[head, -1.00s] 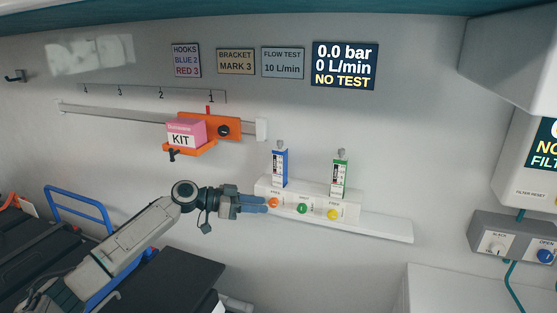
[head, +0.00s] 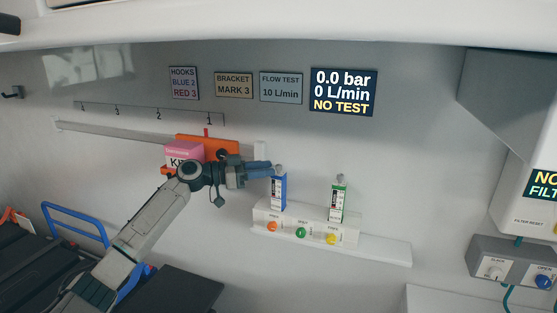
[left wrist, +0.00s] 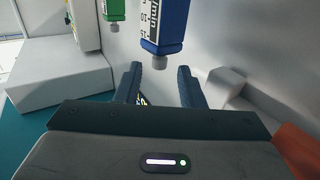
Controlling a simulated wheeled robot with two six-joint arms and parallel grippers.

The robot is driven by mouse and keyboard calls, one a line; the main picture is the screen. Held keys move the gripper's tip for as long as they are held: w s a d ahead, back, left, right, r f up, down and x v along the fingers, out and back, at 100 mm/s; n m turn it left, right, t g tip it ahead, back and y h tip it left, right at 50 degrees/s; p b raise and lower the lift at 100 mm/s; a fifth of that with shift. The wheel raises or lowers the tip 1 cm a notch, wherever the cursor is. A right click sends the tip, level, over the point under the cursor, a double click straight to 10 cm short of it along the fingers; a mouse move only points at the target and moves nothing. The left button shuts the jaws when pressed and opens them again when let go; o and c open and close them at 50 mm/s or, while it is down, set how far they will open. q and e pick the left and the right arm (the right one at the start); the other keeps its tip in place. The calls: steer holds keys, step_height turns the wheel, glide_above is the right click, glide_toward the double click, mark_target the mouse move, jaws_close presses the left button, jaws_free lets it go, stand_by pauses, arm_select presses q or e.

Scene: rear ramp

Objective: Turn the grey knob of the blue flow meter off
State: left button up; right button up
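The blue flow meter (head: 278,192) stands upright on the white wall unit. Its grey knob (head: 279,169) is on top, just at the tips of my left gripper (head: 268,169). The left wrist view sees the blue meter (left wrist: 162,22) upside down, with the grey knob (left wrist: 159,62) at its lower end. There my left gripper (left wrist: 159,74) is open, one blue finger on each side of the knob in the picture. Gaps show on both sides, so it is not gripped. I cannot tell the knob's exact depth between the fingers. My right gripper is not in view.
The green flow meter (head: 338,200) stands to the right. Orange, green and yellow buttons are on the white unit (head: 349,229) below. The orange bracket with the pink kit box (head: 178,154) is close behind my left wrist. The display (head: 344,92) reads 0.0 bar, 0 L/min, NO TEST.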

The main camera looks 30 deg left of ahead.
mark_target(279, 167)
arm_select(q)
steer(key=p+x, duration=0.1)
steer(key=x, duration=0.2)
steer(key=shift+w+d+r+p, duration=0.1)
steer(key=shift+d+r+p, duration=0.05)
steer(key=shift+p, duration=0.2)
steer(key=shift+w+d, duration=0.35)
steer(key=shift+w, duration=0.1)
steer(key=shift+c, duration=0.4)
jaws_close()
